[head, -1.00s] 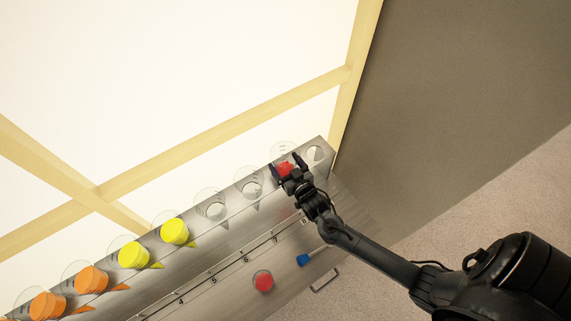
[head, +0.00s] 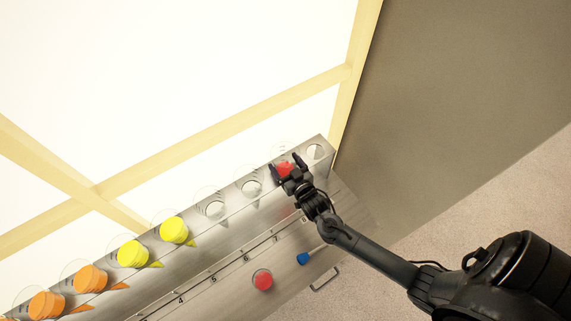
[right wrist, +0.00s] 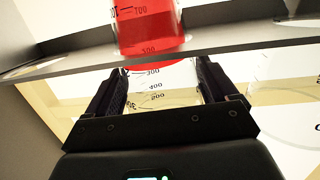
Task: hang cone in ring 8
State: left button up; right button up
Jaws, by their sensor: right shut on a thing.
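My right gripper (head: 287,170) is at the shelf's upper ledge near its right end, shut on a clear graduated cone with red content (head: 285,169). In the right wrist view the red cone (right wrist: 150,30) shows beyond a metal plate edge (right wrist: 200,44), with clear graduated plastic between the fingers (right wrist: 160,72). The gripper hides the ring there, so I cannot tell whether the cone is seated. The number 8 is on the lower strip below my right wrist. My left gripper is out of view.
The metal ledge (head: 205,244) holds orange cones (head: 91,279) and yellow cones (head: 174,230) at left. Open rings (head: 215,209) lie between them and my gripper; another (head: 315,153) is at the right end. A red-filled container (head: 263,280) and a blue object (head: 303,259) are on the lower surface.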

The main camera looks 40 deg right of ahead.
jog(key=shift+f, duration=0.3)
jog(key=o, duration=1.3)
